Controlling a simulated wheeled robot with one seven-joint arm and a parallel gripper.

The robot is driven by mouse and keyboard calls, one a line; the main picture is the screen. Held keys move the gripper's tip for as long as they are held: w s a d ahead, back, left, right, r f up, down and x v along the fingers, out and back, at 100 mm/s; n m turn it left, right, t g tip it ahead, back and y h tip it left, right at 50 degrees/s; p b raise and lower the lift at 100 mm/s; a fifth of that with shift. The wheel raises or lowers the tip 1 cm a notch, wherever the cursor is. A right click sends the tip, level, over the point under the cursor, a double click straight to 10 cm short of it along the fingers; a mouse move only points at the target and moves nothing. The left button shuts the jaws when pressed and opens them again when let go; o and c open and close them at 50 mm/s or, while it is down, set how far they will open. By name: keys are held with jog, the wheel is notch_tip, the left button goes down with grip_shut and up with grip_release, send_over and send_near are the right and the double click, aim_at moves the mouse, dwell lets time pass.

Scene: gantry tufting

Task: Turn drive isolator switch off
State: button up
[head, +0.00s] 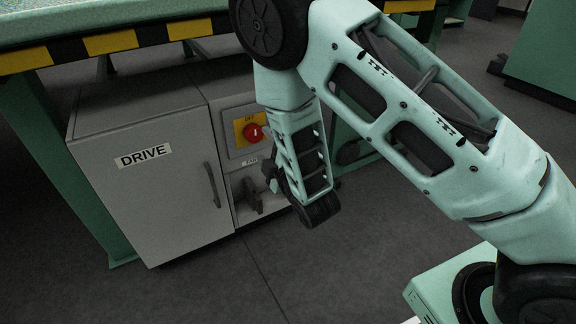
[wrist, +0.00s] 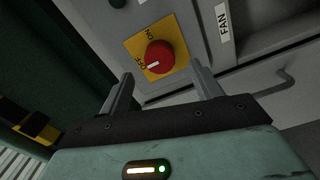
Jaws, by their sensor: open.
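The isolator switch is a round red knob (head: 253,132) on a yellow plate, on the grey panel right of the cabinet door marked DRIVE (head: 143,156). In the wrist view the red knob (wrist: 160,57) is close, with ON and OFF printed on its yellow plate (wrist: 135,44). A white mark shows on the knob's lower left, on the side of the OFF word; its exact setting is hard to tell. My gripper (wrist: 163,87) is open and empty, its fingers apart below the knob in that view. No contact shows. In the head view my arm mostly hides the gripper.
The door has a dark handle (head: 212,185). A striped table edge (head: 110,42) overhangs the cabinet.

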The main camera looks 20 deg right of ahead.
jog(key=s+d+p, duration=0.2)
jog(key=s+p, duration=0.2)
jog(key=s, duration=0.7)
jog(key=shift+s, duration=0.25)
